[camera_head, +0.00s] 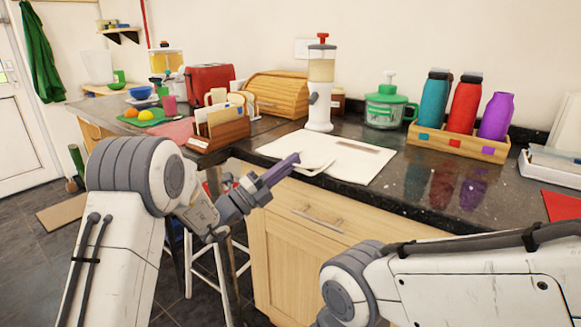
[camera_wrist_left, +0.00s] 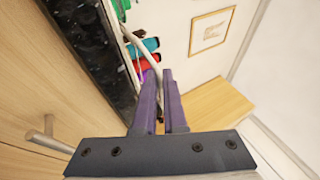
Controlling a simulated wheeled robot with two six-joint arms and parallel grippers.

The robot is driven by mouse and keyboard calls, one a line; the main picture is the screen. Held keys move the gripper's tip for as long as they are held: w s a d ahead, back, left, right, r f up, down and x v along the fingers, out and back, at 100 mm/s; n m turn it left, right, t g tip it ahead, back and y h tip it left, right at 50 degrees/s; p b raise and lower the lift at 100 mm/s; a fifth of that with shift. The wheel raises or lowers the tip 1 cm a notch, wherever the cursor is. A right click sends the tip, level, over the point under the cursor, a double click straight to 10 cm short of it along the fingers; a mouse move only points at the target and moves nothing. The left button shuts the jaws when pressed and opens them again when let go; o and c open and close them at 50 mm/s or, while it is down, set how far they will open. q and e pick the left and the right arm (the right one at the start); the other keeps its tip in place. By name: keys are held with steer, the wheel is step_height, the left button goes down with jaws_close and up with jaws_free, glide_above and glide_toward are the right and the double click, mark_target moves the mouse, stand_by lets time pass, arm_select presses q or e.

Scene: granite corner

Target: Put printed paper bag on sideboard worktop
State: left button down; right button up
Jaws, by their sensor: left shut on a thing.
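The printed paper bag (camera_head: 345,157) is white with a small brownish print. It lies flat on the dark, glossy sideboard worktop (camera_head: 420,205), near its front edge. Its pale loop handle shows at its near left end. My left gripper (camera_head: 296,158) has purple fingers and is at the worktop's front edge, by that handle. It is shut on the bag, seemingly at the handle. In the left wrist view a pale curved strip runs by the fingertips (camera_wrist_left: 164,76); the rest of the bag is not clear there. My right arm enters at lower right; its gripper is not in view.
A juice dispenser (camera_head: 320,88) and a green-lidded container (camera_head: 386,106) stand behind the bag. A wooden tray (camera_head: 455,143) holds several bottles at the right. A letter holder (camera_head: 219,128) stands at the left. A drawer handle (camera_head: 317,221) sticks out below.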

arm_select(q)
steer(key=c, duration=1)
jaws_free()
steer(key=shift+r, duration=0.1)
steer(key=v, duration=1.2)
